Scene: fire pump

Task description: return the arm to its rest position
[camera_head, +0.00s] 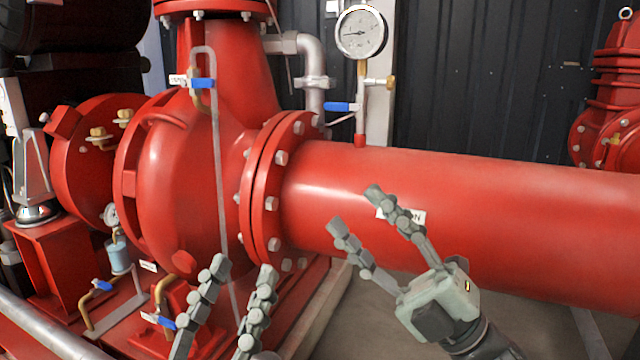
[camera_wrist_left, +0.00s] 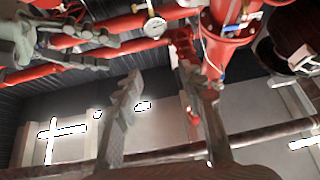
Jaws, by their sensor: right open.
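My left gripper (camera_head: 243,268) is at the bottom centre-left of the head view. Its two grey fingers point up and stand apart with nothing between them. In the left wrist view its fingers (camera_wrist_left: 160,78) are also spread and empty. My right gripper (camera_head: 356,209) reaches in from the lower right of the head view, fingers apart and empty. It appears in front of the big red pipe (camera_head: 480,195) and its white label (camera_head: 415,216); I cannot tell whether it touches the pipe. My right arm also shows at the upper left of the left wrist view (camera_wrist_left: 22,45).
The red pump housing (camera_head: 185,165) with its bolted flange fills the left centre. A pressure gauge (camera_head: 360,33) and a blue-handled valve (camera_head: 342,106) stand above the pipe. Another blue valve handle (camera_head: 203,84) is on the pump. Grey floor (camera_head: 365,318) shows below the pipe.

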